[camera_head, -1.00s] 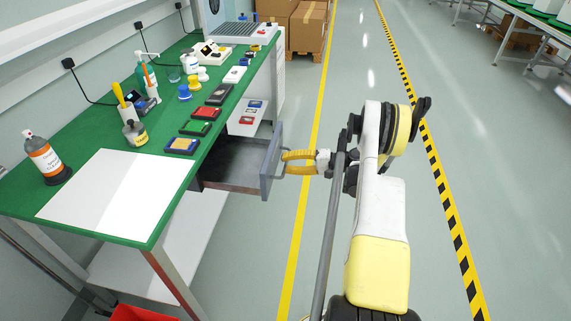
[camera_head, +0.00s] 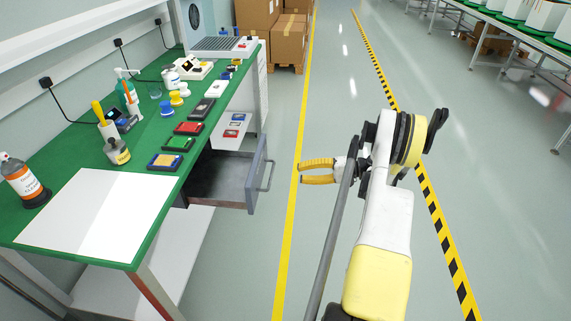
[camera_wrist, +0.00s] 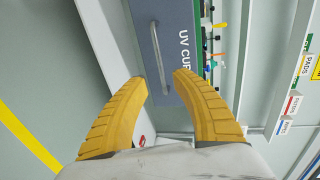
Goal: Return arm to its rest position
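My gripper (camera_head: 303,171) has yellow fingers and hangs to the right of the open grey drawer (camera_head: 237,191), clear of its handle (camera_head: 269,176). In the wrist view my gripper (camera_wrist: 161,80) has its fingertips apart with nothing between them. The drawer front (camera_wrist: 177,48) shows beyond the fingertips there, with its bar handle and the letters "UV CUR". The drawer sticks out from under the green-topped workbench (camera_head: 75,148).
The bench carries bottles, several coloured trays and a white sheet (camera_head: 100,215). Cardboard boxes (camera_head: 275,35) stand at the far end. The floor (camera_head: 330,100) right of the drawer is clear, with a yellow line. Tables (camera_head: 510,45) stand at the far right.

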